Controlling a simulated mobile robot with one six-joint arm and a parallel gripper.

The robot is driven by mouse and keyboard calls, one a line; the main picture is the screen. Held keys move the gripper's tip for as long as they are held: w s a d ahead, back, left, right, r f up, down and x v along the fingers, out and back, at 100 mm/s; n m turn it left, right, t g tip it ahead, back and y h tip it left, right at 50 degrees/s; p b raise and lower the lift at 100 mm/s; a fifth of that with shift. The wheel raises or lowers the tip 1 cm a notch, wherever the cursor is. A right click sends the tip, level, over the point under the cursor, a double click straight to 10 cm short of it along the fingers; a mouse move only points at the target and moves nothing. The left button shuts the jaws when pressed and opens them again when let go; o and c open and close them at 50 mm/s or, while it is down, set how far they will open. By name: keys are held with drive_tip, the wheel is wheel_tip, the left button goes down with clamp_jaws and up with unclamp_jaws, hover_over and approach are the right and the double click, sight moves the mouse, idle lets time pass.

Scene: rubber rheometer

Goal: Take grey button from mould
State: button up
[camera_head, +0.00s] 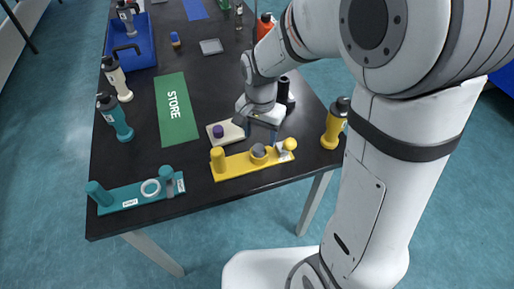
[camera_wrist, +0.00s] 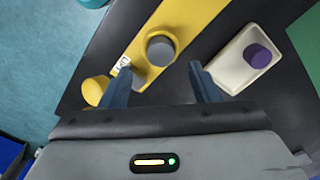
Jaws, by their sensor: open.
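The grey button (camera_wrist: 160,50) sits in the yellow mould (camera_wrist: 185,25), near the mould's middle. In the head view the grey button (camera_head: 258,152) shows as a small grey round piece between the yellow mould's (camera_head: 233,166) upright post and its yellow ball. My gripper (camera_wrist: 160,82) is open and empty. In the wrist view its two blue-grey fingertips lie on either side of the button's near edge, apart from it. In the head view my gripper (camera_head: 260,133) is above and just behind the mould. The height gap to the button is hard to judge.
A white tray (camera_head: 233,136) with a purple button (camera_head: 218,131) lies beside the yellow mould. A teal mould (camera_head: 130,198) with a whitish ring stands at the front left. A yellow bottle (camera_head: 333,125) stands at right. The green STORE mat (camera_head: 175,120) is clear.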

sight(259, 148)
drive_tip(key=f, duration=0.4)
drive_tip(key=shift+s+a+f, duration=0.15)
drive_tip(key=shift+s+f, duration=0.05)
drive_tip(key=shift+f, duration=0.05)
drive_tip(key=shift+c, duration=0.2)
drive_tip(key=c, duration=1)
